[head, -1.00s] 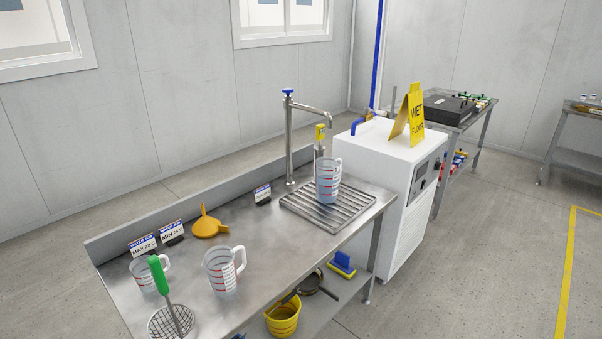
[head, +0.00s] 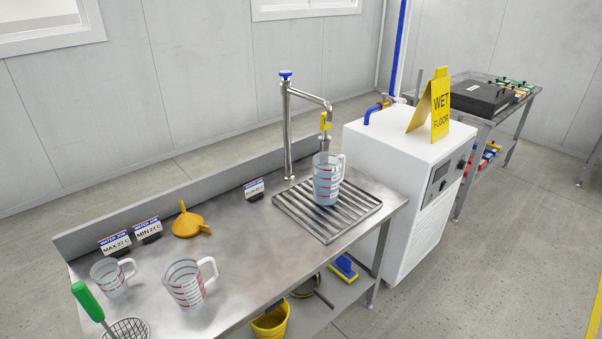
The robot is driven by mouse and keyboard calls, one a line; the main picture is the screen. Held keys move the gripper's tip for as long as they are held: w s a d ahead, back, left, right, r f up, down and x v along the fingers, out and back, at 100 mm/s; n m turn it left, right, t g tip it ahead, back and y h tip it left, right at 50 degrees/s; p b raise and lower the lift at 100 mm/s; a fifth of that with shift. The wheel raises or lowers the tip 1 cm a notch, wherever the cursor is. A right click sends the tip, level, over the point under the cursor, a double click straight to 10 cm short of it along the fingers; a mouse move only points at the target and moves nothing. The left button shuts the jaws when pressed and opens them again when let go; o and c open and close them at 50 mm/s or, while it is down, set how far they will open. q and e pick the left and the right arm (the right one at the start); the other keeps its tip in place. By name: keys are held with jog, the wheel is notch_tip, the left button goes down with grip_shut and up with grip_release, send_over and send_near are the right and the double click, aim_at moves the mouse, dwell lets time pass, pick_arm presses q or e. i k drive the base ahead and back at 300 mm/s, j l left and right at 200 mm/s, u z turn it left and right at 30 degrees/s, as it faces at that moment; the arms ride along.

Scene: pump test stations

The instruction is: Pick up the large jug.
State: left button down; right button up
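Three clear measuring jugs with red marks stand upright on the steel bench. One jug (head: 327,180), holding bluish water, is on the slatted drain rack (head: 286,211) under the tap, its handle to the right. A second jug (head: 185,286) is at the front left, and a smaller jug (head: 108,278) is left of it; both look empty. The jug on the rack looks about as tall as the front one though farther off, so it seems the largest. Neither of my grippers is in view.
A tap (head: 288,130) rises behind the rack. A yellow funnel (head: 188,222), small signs (head: 115,243) and a green-handled strainer (head: 90,303) are on the steel bench (head: 245,260). A white cabinet (head: 400,165) with a wet-floor sign (head: 438,108) adjoins on the right. Floor at right is clear.

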aim_at(329, 167)
jog(key=i+l+u, duration=0.2)
jog(key=l+u, duration=0.15)
jog(key=i+l+u, duration=0.15)
jog(key=l+u, duration=0.2)
